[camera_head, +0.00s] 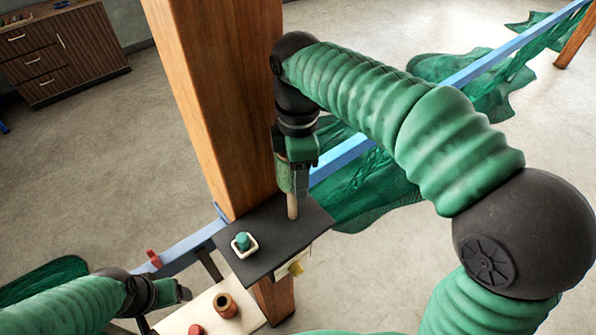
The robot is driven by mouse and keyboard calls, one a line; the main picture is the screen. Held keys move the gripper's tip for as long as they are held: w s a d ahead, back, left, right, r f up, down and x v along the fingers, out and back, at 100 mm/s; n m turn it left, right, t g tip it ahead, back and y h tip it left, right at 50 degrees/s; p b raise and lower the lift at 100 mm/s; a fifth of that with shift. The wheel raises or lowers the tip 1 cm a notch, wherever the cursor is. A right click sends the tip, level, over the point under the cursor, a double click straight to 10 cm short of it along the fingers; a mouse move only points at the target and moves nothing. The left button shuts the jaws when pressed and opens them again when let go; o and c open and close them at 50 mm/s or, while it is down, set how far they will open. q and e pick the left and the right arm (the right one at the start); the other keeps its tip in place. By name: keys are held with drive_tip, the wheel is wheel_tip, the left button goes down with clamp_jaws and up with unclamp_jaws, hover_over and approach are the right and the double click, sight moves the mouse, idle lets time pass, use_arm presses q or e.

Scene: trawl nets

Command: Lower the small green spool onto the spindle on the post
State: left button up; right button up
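The small green spool (285,178) is upright between the fingers of my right gripper (292,175), which points straight down and looks shut on it. The pale wooden spindle (292,208) stands on a black shelf (278,262) fixed to the wooden post (222,90). The spool's lower end is in line with the spindle's top; I cannot tell whether it is around the tip or just above it. The fingers partly hide the spool. My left gripper (184,291) is low at the left, away from the shelf; its fingers are too small to read.
A teal piece (242,240) stands in a white square holder on the shelf, left of the spindle. Below, a pale tray (247,322) bears a brown-red spool (225,304) and a red piece (195,330). A blue rail (345,158) with green netting (372,190) runs behind the post.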

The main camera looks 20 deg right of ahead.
drive_tip(key=shift+a, duration=0.25)
drive_tip(key=shift+s+a+f+b, duration=0.1)
drive_tip(key=shift+a+f+b, duration=0.05)
drive_tip(key=shift+f+b, duration=0.25)
drive_tip(key=o, duration=1.2)
drive_tip(key=shift+c, duration=0.2)
drive_tip(key=o, duration=0.4)
drive_tip(key=shift+d, duration=0.25)
wheel_tip(320, 180, up, 17)
drive_tip(key=shift+p, duration=0.4)
